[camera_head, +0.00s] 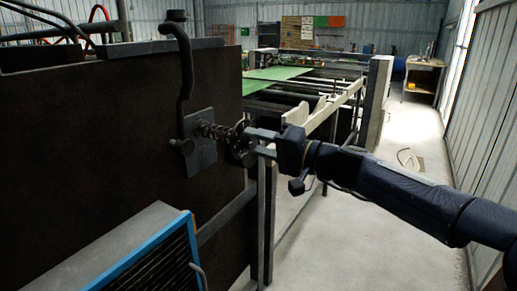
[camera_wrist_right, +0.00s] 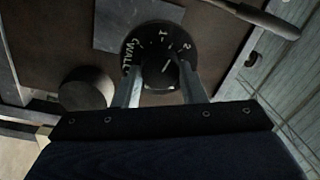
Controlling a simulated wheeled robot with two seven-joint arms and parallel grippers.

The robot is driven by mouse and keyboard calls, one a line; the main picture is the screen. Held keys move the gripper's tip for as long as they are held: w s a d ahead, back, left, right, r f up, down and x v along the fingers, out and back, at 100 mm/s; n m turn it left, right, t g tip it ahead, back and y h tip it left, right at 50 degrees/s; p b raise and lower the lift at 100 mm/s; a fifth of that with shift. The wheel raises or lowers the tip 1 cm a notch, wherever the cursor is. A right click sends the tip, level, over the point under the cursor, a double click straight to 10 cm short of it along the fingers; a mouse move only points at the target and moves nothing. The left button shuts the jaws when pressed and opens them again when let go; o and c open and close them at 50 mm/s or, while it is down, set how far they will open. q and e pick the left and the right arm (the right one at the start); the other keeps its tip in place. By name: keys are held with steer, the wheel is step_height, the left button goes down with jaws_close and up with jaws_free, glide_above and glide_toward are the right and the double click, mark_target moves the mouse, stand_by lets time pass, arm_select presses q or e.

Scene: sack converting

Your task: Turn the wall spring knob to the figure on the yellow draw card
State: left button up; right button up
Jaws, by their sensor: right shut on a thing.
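The wall spring knob (camera_head: 240,145) is a dark round knob at the end of a coil spring (camera_head: 213,131), standing out from a grey plate (camera_head: 201,155) on a dark brown panel. In the right wrist view its dial face (camera_wrist_right: 149,42) shows the white word "WALL", the figures 1 and 2, and a short white line on its centre. My right gripper (camera_head: 256,145) is shut on the knob; its two fingers sit either side of the centre in the right wrist view (camera_wrist_right: 163,88). The fingers hide the dial's lower part. I cannot make out the yellow draw card. My left gripper is out of view.
A bent dark pipe (camera_head: 185,65) runs down the panel beside the plate. A blue-framed grey unit (camera_head: 125,255) stands at the lower left. A long machine with a green sheet (camera_head: 275,76) lies behind.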

steer(key=m, duration=0.3)
steer(key=shift+f+b, duration=0.15)
steer(key=shift+b, duration=0.15)
steer(key=m, duration=0.3)
steer(key=shift+m, duration=0.4)
steer(key=m, duration=0.3)
steer(key=shift+s+m+t+p, duration=0.1)
steer(key=shift+m+t+p, duration=0.25)
steer(key=shift+m+t, duration=0.05)
steer(key=m+p, duration=0.1)
steer(key=m, duration=0.1)
steer(key=shift+a+m, duration=0.1)
steer(key=shift+m, duration=0.3)
steer(key=m+p, duration=0.1)
steer(key=m, duration=0.1)
steer(key=shift+m+h, duration=0.4)
steer(key=m+p, duration=0.2)
steer(key=m, duration=0.2)
steer(key=shift+s, duration=0.1)
steer(key=m+p, duration=0.3)
steer(key=shift+s+a+m+p, duration=0.1)
steer(key=shift+m+p, duration=0.9)
steer(key=shift+m, duration=0.5)
steer(key=shift+f, duration=0.1)
